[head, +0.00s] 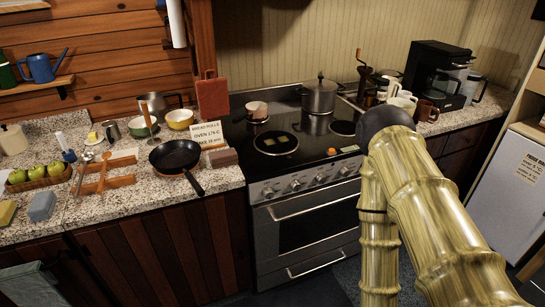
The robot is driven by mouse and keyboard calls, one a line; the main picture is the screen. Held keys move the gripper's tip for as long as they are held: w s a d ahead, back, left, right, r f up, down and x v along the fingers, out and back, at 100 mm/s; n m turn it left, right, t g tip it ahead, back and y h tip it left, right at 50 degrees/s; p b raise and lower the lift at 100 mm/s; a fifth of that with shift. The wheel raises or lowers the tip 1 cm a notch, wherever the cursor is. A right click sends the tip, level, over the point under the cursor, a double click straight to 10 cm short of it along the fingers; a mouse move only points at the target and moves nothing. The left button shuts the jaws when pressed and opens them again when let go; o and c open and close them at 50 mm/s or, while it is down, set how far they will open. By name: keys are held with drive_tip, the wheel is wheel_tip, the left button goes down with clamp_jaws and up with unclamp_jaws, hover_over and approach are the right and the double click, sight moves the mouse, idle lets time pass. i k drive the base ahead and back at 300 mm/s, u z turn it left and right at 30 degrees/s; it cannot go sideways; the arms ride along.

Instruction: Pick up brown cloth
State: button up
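A small folded brown item (223,157), which looks like the brown cloth, lies on the granite counter left of the stove. It sits just below a white lettered card (207,134) and right of a black frying pan (176,155). The picture is too small to confirm that it is cloth. My arm comes up from the lower right, bends in front of the stove and goes down again. My gripper does not show, and the arm hides part of the stove's right side.
The stove (312,211) carries a lidded pot (320,97), a pink-brown cup (257,110) and a small orange item (331,151). Wooden spoons, bowls and a basket of green fruit (40,175) crowd the left counter. A coffee maker (436,70) and mugs stand right.

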sight(219, 158)
drive_tip(key=z, duration=1.1)
drive_tip(key=i, duration=1)
drive_tip(key=u, duration=1.9)
